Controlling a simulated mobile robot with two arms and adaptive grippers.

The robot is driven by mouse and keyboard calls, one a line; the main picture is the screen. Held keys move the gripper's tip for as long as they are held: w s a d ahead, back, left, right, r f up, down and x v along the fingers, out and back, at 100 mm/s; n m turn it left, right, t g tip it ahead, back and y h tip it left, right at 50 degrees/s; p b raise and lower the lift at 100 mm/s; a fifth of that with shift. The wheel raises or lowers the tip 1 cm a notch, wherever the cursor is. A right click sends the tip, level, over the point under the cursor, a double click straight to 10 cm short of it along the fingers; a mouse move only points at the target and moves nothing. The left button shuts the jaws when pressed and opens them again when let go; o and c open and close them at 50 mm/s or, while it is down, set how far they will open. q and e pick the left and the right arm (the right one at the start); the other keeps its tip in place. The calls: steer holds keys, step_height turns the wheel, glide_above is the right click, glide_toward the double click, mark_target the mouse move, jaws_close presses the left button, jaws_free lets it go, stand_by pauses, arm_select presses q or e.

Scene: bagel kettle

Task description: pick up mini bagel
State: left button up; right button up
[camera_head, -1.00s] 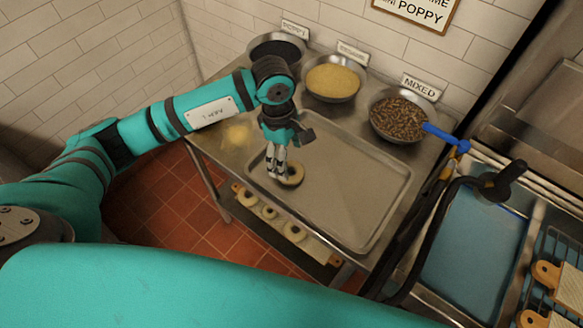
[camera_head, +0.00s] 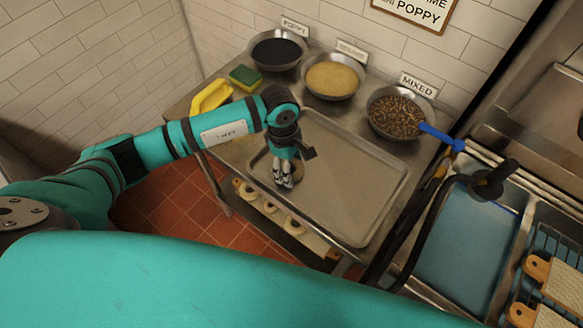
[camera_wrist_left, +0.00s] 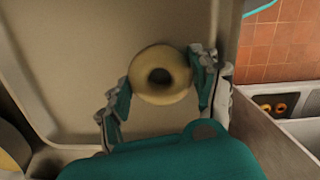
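The mini bagel (camera_wrist_left: 160,75) lies flat on the metal tray, its hole facing the left wrist camera. In the head view it is mostly hidden by my left gripper (camera_head: 283,182), which points down over the left part of the tray (camera_head: 360,215). In the left wrist view my left gripper (camera_wrist_left: 160,88) has its fingers apart, one on each side of the bagel. They are very close to its edges; I cannot tell whether they touch it. My right gripper is not in view.
Bowls of poppy (camera_head: 277,50), yellow seeds (camera_head: 333,78) and mixed seeds (camera_head: 397,114) line the back wall. A yellow object (camera_head: 211,97) and a sponge (camera_head: 245,77) lie at the back left. More bagels (camera_head: 270,207) sit on a lower board. A blue basin (camera_head: 470,240) stands at right.

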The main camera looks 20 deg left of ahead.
arm_select(q)
steer(key=c, duration=0.3)
steer(key=shift+r, duration=0.1)
steer(key=shift+r+b, duration=0.5)
steer(key=shift+r, duration=0.1)
steer(key=shift+s+r+b, duration=0.2)
steer(key=shift+r+b, duration=0.15)
steer(key=shift+r, duration=0.15)
steer(key=shift+s+r+b, duration=0.15)
steer(key=shift+r+b, duration=0.15)
steer(key=shift+r, duration=0.2)
steer(key=s+a+r+b, duration=0.1)
steer(key=s+b, duration=0.3)
steer(key=s, duration=1.1)
steer(key=shift+s+r+b, duration=0.2)
steer(key=shift+r+b, duration=0.1)
steer(key=shift+r, duration=0.05)
steer(key=shift+w, duration=0.1)
